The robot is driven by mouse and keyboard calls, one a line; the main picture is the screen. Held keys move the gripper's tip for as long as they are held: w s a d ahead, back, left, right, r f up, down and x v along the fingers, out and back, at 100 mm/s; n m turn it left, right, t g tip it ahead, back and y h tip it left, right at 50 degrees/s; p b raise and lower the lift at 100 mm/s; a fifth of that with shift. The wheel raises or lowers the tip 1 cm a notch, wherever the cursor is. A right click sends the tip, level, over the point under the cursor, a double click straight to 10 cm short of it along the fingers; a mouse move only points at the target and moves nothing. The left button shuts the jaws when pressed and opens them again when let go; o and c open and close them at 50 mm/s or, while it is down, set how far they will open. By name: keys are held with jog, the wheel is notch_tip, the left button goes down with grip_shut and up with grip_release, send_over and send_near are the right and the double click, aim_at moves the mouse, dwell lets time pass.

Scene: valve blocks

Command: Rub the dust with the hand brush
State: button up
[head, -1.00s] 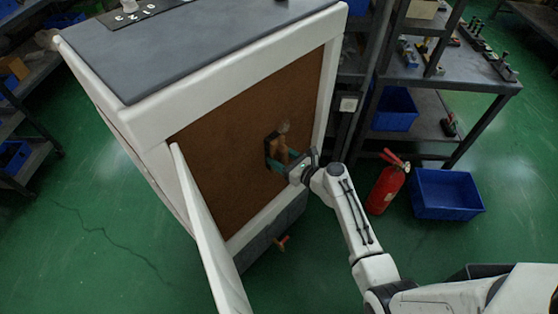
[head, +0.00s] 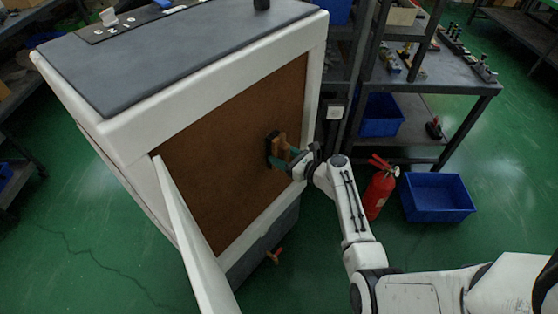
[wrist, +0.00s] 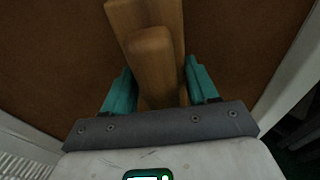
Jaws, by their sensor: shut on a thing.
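The hand brush (head: 279,144) has a wooden handle and a dark bristle side, which is against or very close to the brown panel of the white cabinet (head: 225,150). My gripper (head: 286,157) is shut on the brush's wooden handle. In the wrist view, the brush's wooden body (wrist: 152,60) stands between the two teal fingers of my gripper (wrist: 157,75), and its bristles are hidden. I see no clear dust on the panel now; whether any lies behind the brush is hidden.
An open white door (head: 192,235) stands left of the panel. A red fire extinguisher (head: 378,190) and a blue bin (head: 438,197) are on the floor to the right of my arm. A dark shelf (head: 440,90) stands behind them. A red-handled valve (head: 274,256) sticks out low.

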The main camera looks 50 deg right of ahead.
jog(key=shift+s+d+b, duration=0.15)
jog(key=shift+d+b, duration=0.55)
jog(key=shift+d, duration=1.3)
jog(key=shift+d, duration=0.1)
jog(key=shift+s+d+b, duration=0.1)
jog(key=shift+d+b, duration=1.8)
jog(key=shift+d, duration=1.55)
jog(key=shift+d+r, duration=0.1)
jog(key=shift+d, duration=0.1)
notch_tip(320, 180, up, 2)
jog(key=shift+r+p, duration=0.1)
jog(key=shift+p, duration=1.05)
jog(key=shift+a+r+p, duration=0.15)
jog(key=shift+a+p, duration=1.6)
jog(key=shift+a, duration=0.35)
